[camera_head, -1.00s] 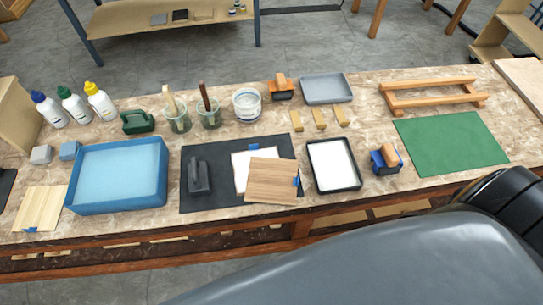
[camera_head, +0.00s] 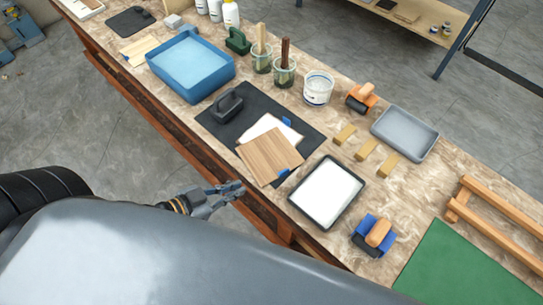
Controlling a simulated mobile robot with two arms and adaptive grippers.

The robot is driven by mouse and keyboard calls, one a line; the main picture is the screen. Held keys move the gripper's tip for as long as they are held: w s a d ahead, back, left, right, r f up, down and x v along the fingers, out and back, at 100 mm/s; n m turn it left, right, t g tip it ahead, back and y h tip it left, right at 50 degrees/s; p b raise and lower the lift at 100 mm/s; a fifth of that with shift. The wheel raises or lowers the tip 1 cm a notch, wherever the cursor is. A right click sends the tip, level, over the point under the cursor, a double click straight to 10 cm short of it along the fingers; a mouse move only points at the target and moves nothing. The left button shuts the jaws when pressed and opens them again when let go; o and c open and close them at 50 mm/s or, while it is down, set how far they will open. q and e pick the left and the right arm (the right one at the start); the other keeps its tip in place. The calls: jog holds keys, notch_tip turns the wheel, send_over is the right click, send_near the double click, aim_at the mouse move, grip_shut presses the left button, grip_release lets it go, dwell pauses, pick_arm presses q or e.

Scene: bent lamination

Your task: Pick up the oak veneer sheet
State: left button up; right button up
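A brown wood-grain sheet (camera_head: 268,157), which looks like the oak veneer, lies over part of a white sheet (camera_head: 272,126) on a black mat (camera_head: 232,125). Its near right edge reaches past the mat edge, beside blue tape (camera_head: 285,172). A paler wood sheet (camera_head: 138,48) lies at the upper left, left of the blue tray. My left gripper (camera_head: 238,188) is in front of the bench's front edge, short of the brown sheet and apart from it. It looks empty, but its finger gap is too small to judge. My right gripper is not in view.
A black tool (camera_head: 228,104) rests on the mat. A white-filled tray (camera_head: 326,192) stands right of the brown sheet. A blue tray (camera_head: 190,66), jars and a tub (camera_head: 318,88) stand behind. The bench's front edge lies between my gripper and the sheet.

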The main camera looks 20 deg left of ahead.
pick_arm(q)
notch_tip(320, 180, up, 4)
jog(key=d+h, duration=0.1)
jog(key=d, duration=0.1)
send_near(285, 171)
jog(key=shift+m, duration=0.3)
jog(key=x, duration=0.4)
jog(key=shift+w+d+f, duration=0.15)
jog(key=shift+w+f, duration=0.05)
jog(key=shift+f, duration=0.15)
jog(key=p+x, duration=0.1)
jog(key=x, duration=0.3)
jog(key=shift+w+d, duration=0.2)
jog(key=shift+w, duration=0.15)
jog(key=shift+w+d+f, duration=0.1)
jog(key=shift+w+d, duration=0.05)
jog(key=shift+w, duration=0.1)
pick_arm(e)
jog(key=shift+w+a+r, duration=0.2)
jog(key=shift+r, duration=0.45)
pick_arm(q)
jog(key=shift+c, duration=0.3)
grip_shut()
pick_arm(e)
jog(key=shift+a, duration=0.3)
